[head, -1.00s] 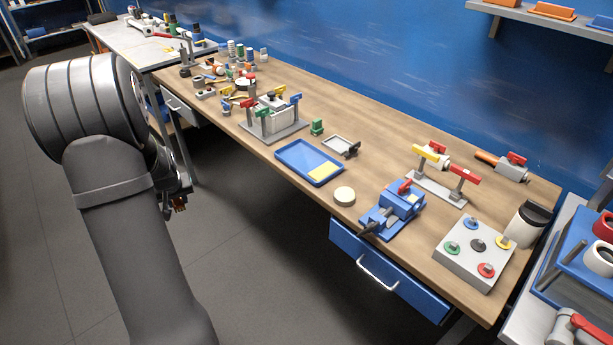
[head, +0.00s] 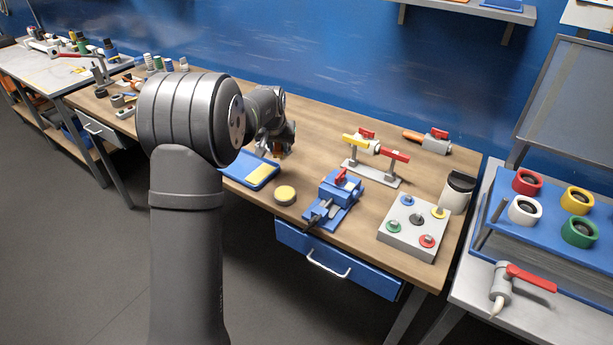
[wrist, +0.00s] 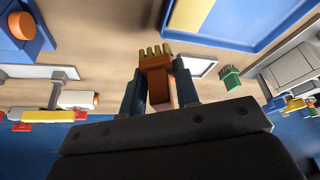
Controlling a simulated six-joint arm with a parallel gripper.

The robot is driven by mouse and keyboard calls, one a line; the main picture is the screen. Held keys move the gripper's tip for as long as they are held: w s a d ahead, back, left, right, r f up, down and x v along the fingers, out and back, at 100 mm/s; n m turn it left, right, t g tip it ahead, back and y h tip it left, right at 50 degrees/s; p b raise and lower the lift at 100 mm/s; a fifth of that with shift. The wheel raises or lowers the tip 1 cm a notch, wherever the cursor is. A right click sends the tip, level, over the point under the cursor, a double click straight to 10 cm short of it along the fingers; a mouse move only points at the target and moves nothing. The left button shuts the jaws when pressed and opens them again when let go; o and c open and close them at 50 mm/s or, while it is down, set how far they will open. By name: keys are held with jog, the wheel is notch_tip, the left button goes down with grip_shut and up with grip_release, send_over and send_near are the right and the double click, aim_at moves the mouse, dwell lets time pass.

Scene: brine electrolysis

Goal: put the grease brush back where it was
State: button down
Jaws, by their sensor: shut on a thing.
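My gripper (wrist: 158,85) is shut on the grease brush (wrist: 156,63), seen in the wrist view. The brush has a reddish-brown body and tan bristles that point away from my gripper, toward the top of the picture. In the head view my gripper (head: 276,148) is above the workbench, beyond the blue tray, and the brush is only a small brown patch there. I cannot tell the exact height of the brush above the bench. A small white-rimmed frame or tray (wrist: 202,66) lies on the bench just right of the brush in the wrist view.
A blue tray (head: 232,176) with a yellow pad, a round tan disc (head: 285,195) and a blue vise (head: 333,200) are close by. A green bristled piece (wrist: 231,79) is beside the frame. The stand with yellow and red handles (head: 372,174) is to the right. My arm hides the bench's left part.

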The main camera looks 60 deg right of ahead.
jog(key=r+m, duration=0.1)
send_over(307, 173)
jog(key=a, duration=0.2)
jog(key=f, duration=0.9)
jog(key=shift+s+d+f, duration=0.2)
jog(key=shift+s+d, duration=0.1)
jog(key=shift+s, duration=0.1)
jog(key=shift+f, duration=0.2)
jog(key=c, duration=1.1)
grip_release()
jog(key=v, duration=1.2)
jog(key=shift+w+a+r, duration=0.15)
